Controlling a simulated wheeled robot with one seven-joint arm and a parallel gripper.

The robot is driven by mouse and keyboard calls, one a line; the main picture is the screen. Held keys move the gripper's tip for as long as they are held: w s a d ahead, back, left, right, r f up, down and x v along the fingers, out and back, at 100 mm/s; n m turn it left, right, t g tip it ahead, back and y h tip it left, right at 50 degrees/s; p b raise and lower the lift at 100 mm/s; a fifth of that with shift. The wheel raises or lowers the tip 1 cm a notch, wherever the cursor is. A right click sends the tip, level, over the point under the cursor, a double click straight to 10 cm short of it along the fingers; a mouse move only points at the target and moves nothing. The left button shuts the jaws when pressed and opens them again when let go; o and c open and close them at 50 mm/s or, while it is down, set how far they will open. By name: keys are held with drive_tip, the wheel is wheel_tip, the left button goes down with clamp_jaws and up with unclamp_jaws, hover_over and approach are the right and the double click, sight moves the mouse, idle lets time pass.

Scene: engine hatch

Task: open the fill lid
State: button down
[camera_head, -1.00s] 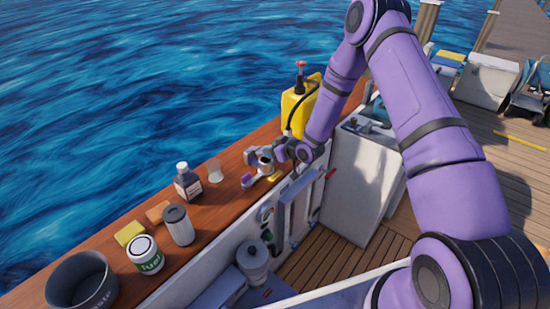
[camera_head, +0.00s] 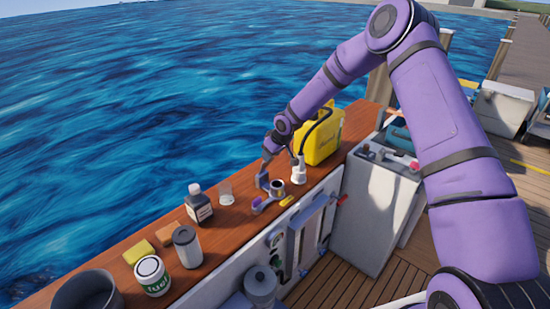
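A small round metal fill fitting (camera_head: 277,187) with a dark top stands on the wooden ledge (camera_head: 228,222). A small purple-tipped part (camera_head: 257,204) sits at its lower left; I cannot tell whether this is the lid or its lever. Whether the lid is open or closed is too small to tell. My gripper (camera_head: 263,181) points down just left of and behind the fitting, close to it. I cannot see a clear gap between its fingers, nor whether it touches anything.
A yellow can (camera_head: 320,137) and a white nozzle (camera_head: 299,171) with a black hose stand right of the fitting. A dark bottle (camera_head: 199,203), clear cup (camera_head: 226,193), grey canister (camera_head: 187,246), fuel tin (camera_head: 152,276), yellow sponge (camera_head: 138,251) and dark bin (camera_head: 88,292) line the ledge leftward.

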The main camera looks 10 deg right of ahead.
drive_tip(key=shift+w+a+r, duration=0.1)
drive_tip(key=shift+w+a, duration=0.75)
drive_tip(key=shift+w, duration=0.1)
drive_tip(key=c, duration=0.7)
unclamp_jaws()
drive_tip(key=shift+w, duration=0.1)
drive_tip(key=shift+o, duration=0.5)
drive_tip(key=shift+w, duration=0.1)
drive_tip(key=shift+r, duration=0.1)
drive_tip(key=v, duration=1)
drive_tip(key=shift+r, duration=0.25)
drive_tip(key=shift+d, duration=0.1)
